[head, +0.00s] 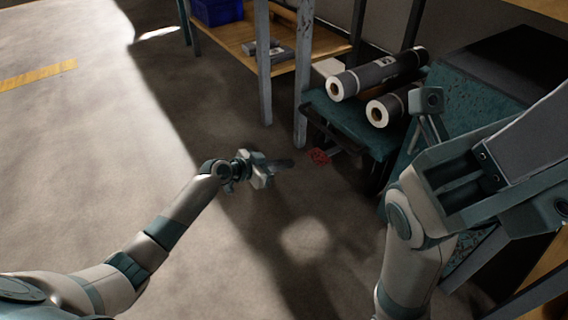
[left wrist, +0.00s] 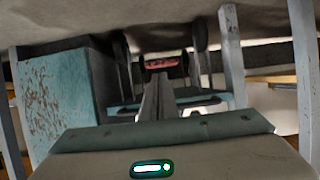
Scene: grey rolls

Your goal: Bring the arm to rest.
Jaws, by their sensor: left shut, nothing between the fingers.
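My left arm reaches in from the left in the head view. Its gripper (head: 284,163) is held out over the open floor, short of the teal cart (head: 340,120). In the left wrist view the left gripper's fingers (left wrist: 158,100) are together with nothing between them, pointing towards the cart. Two grey rolls with pale ends, an upper one (head: 385,73) and a lower one (head: 399,102), lie side by side on the cart.
A wooden-shelved bench (head: 232,38) with metal legs stands behind, holding a blue bin (head: 217,11). A small red patch (head: 318,156) shows low at the cart's near end. A dark-topped teal cabinet (head: 470,100) is at right. The floor at left is clear.

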